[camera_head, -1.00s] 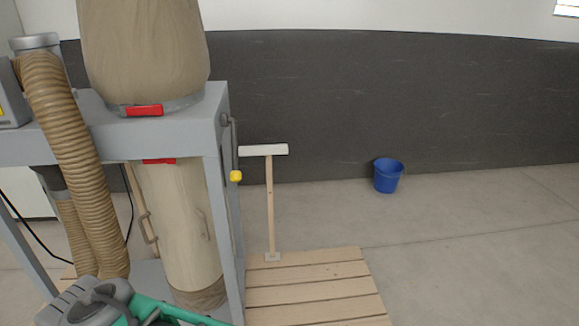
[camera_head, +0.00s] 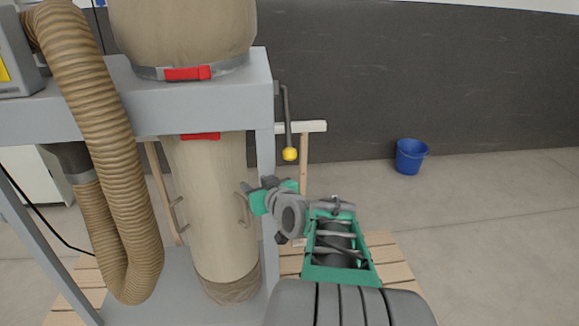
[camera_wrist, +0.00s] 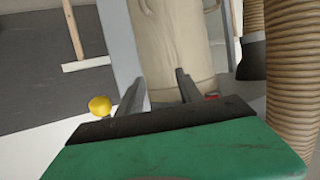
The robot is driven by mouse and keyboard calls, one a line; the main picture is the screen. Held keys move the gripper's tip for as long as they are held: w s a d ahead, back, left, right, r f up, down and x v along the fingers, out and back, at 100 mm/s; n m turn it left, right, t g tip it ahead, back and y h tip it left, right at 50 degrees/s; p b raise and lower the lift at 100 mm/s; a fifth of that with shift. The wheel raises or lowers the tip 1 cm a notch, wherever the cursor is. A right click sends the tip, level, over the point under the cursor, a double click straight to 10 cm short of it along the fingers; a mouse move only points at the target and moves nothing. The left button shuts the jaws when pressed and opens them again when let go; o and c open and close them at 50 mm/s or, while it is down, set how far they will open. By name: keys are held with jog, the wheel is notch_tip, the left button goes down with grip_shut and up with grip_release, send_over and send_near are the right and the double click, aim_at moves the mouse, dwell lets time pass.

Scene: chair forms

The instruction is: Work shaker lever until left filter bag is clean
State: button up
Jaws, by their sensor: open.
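The shaker lever is a dark crank (camera_head: 287,115) on the right end of the grey frame. It hangs down to a yellow knob (camera_head: 290,154), which also shows at the left in the wrist view (camera_wrist: 100,106). A tan upper filter bag (camera_head: 185,35) stands above the frame, its top cut off; whether it is the left one I cannot tell. My gripper (camera_head: 252,198) is open and empty, below and left of the knob, by the frame's right post. In the wrist view its fingers (camera_wrist: 163,90) point towards the lower bag (camera_wrist: 168,40), apart from the knob.
The grey frame's beam (camera_head: 190,105) and right post are close to my gripper. A ribbed hose (camera_head: 110,150) hangs at left.

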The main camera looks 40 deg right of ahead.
aim_at(291, 154)
jog(key=s+d+r+m+h, duration=0.1)
jog(key=d, duration=0.2)
jog(key=s+d+r+m+t+h, duration=0.1)
jog(key=d+h, duration=0.1)
jog(key=d, duration=0.2)
jog(key=s+d+r+t+h, duration=0.1)
jog(key=s+d, duration=0.1)
jog(key=d, duration=0.1)
jog(key=shift+s+d+m+h+b, duration=0.1)
jog(key=shift+d+m+h+b, duration=0.2)
jog(key=shift+d+m+b, duration=0.1)
jog(key=x, duration=0.2)
jog(key=p+x, duration=0.1)
jog(key=x, duration=0.1)
jog(key=p+x, duration=0.1)
jog(key=x, duration=0.2)
jog(key=shift+a+r, duration=0.2)
jog(key=shift+r, duration=0.1)
jog(key=shift+w+d, duration=0.2)
jog(key=shift+w, duration=0.2)
jog(key=shift+f, duration=0.1)
grip_shut()
jog(key=shift+a, duration=0.1)
